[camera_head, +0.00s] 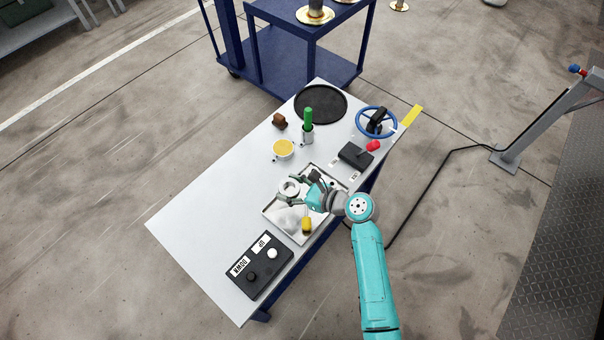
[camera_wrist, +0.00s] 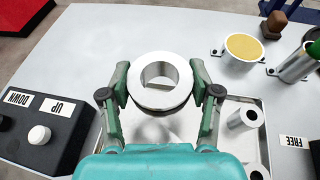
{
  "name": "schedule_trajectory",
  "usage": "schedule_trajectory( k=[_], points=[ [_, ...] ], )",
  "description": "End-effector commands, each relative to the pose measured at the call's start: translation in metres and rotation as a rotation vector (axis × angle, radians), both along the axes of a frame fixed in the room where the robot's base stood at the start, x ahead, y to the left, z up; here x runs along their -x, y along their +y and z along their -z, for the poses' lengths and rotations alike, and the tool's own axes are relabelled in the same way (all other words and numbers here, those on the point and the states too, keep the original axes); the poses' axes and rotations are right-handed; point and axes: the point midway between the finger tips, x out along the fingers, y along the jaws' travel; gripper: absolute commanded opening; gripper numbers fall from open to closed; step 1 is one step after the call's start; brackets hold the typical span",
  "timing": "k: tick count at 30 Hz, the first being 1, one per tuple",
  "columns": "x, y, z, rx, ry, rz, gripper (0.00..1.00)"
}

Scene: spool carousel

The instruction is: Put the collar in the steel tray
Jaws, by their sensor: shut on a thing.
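The collar (camera_head: 290,188) is a thick silver ring. In the wrist view the collar (camera_wrist: 160,82) sits between the two fingers of my gripper (camera_wrist: 160,90), which is shut on its outer sides. My gripper also shows in the head view (camera_head: 298,190), over the steel tray. The steel tray (camera_head: 272,210) is a shallow, shiny tray on the table; its rim also shows in the wrist view (camera_wrist: 262,104). The collar appears held above the tray's left part, and my gripper and arm hide some of the tray.
A black button box (camera_head: 260,266) stands in front of the tray. A yellow-topped cup (camera_head: 283,149), a green-handled post (camera_head: 308,122), a black box with a red knob (camera_head: 356,155) and a blue handwheel (camera_head: 376,121) stand behind it. The table's left side (camera_head: 200,218) is clear.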

Motion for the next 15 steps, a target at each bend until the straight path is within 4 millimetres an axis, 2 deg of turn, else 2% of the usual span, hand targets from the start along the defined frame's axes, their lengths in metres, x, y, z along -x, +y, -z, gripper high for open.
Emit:
schedule_trajectory(
  k=[5, 15],
  points=[
    [0.000, 0.000, 0.006, -0.002, -0.001, -0.001, 0.06],
    [-0.001, 0.000, 0.033, -0.002, 0.000, 0.000, 0.06]
  ],
)
